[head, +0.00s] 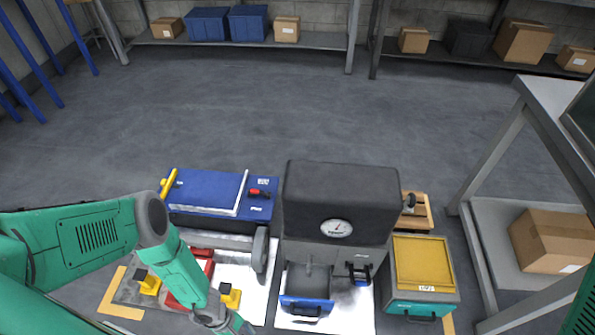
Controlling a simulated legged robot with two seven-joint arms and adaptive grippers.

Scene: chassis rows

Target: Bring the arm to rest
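My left arm comes in from the left, a green and grey arm bent at a dark elbow, its forearm running down to the bottom edge. Only the wrist end shows there; the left gripper's fingers are below the picture. It lies left of the open blue-fronted drawer (306,303) of the grey machine (340,205). My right gripper is not in view; only a bit of green shows at the right edge, and I cannot tell what part it is.
A blue case (205,187) stands behind my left forearm. A teal box with a yellow top (423,262) stands right of the machine. A metal table (545,100) with a carton (555,240) below is at the right. Shelves (320,40) line the back; the floor between is clear.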

